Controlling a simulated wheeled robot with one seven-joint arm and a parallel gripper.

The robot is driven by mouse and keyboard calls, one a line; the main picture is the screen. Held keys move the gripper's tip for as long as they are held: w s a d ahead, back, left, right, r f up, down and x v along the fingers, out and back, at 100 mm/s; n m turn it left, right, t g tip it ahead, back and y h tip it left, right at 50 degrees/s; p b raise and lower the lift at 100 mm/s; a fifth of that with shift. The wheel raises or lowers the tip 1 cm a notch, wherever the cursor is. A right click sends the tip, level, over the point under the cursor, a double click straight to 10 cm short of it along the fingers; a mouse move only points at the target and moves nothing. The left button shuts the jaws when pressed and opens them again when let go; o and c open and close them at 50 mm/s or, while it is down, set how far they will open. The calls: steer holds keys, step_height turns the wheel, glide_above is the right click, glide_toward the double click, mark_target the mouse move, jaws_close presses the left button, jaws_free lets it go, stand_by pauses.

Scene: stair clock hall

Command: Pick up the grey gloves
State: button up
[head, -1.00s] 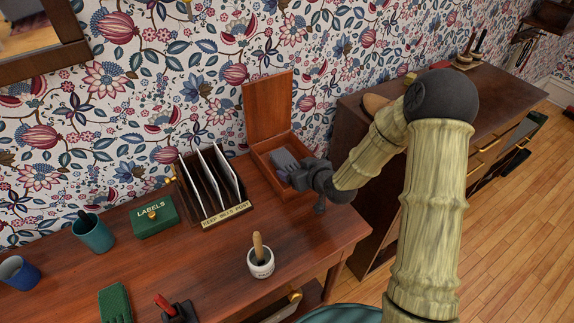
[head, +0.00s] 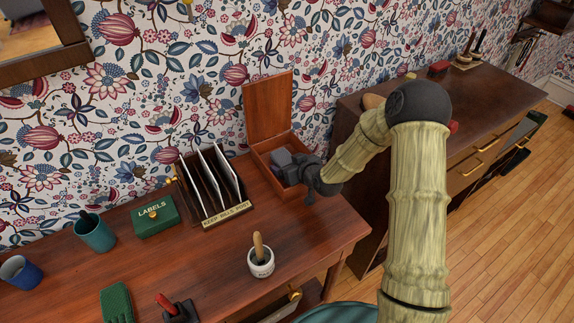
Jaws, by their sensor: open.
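The grey gloves (head: 282,158) lie in an open wooden box (head: 264,164) whose lid stands up against the wall. They show as a small grey bundle, partly hidden by my gripper. My gripper (head: 296,174) is dark grey and reaches into the box from the right, low over its front right side. It is open, with its fingers right at the gloves. The pictures do not show clearly whether the fingers touch them.
The letter rack (head: 213,184) stands just left of the box, with a green labels box (head: 155,216) further left. A white pot with a wooden handle (head: 261,262) stands in front. The desk (head: 325,226) is bare front right of the box. A dark cabinet (head: 500,110) stands at right.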

steer(key=c, duration=1.1)
steer(key=shift+r, duration=0.1)
step_height(320, 180, up, 10)
steer(key=shift+f, duration=0.1)
